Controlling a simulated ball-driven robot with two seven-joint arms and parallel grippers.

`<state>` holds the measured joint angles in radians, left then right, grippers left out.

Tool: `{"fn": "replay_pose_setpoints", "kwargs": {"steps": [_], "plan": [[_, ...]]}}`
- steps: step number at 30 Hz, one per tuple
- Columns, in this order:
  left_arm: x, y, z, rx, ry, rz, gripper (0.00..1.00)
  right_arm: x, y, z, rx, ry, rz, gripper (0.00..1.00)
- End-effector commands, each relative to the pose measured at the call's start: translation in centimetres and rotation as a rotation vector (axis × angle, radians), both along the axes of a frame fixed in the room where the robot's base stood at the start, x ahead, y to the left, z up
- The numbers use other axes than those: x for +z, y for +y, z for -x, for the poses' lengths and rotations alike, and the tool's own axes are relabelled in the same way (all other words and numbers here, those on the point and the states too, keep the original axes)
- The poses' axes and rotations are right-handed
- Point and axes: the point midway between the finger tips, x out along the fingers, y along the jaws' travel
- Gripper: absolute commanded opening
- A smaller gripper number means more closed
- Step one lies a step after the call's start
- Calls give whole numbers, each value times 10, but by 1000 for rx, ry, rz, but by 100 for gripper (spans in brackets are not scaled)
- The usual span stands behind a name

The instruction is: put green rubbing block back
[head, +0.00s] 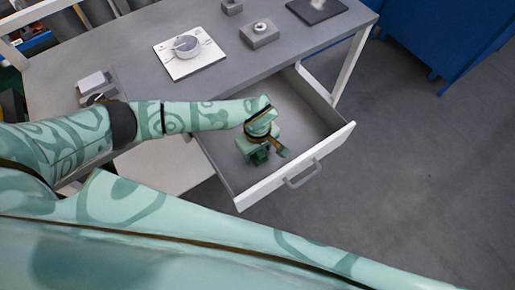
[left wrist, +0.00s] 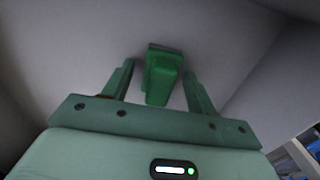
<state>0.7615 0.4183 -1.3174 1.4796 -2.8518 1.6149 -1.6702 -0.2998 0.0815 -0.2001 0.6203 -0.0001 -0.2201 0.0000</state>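The green rubbing block (head: 260,157) is in the open drawer (head: 318,143), mostly hidden under my left gripper in the head view. My left gripper (head: 268,155) reaches down into the drawer over it. In the left wrist view the green block (left wrist: 162,78) stands between the two fingers of my left gripper (left wrist: 160,80). A gap shows on each side of the block, so the gripper looks open. I cannot tell how far the fingertips are above the drawer floor. My right gripper is not in view.
The grey table (head: 150,32) stands above the drawer. On it are a white plate with a round flanged part (head: 188,46), a grey block (head: 260,34), a dark pad (head: 317,9) and a small light block (head: 92,84). Blue cabinets (head: 440,35) stand at the right; the floor between is clear.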

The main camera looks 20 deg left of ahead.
Motion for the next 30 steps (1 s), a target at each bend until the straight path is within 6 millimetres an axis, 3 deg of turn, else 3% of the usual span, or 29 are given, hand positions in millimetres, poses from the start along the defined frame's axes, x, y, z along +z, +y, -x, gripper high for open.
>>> {"fn": "replay_pose_setpoints", "kwargs": {"steps": [4,7,15,21,30], "plan": [[4,0,0,0,0,0,58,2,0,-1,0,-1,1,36],[17,0,-1,-2,-4,1,58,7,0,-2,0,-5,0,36],[82,1,-2,-1,-7,-1,58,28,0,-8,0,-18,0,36],[114,0,-1,0,-3,0,58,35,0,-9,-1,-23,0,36],[123,0,0,0,1,0,58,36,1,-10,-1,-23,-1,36]]}}
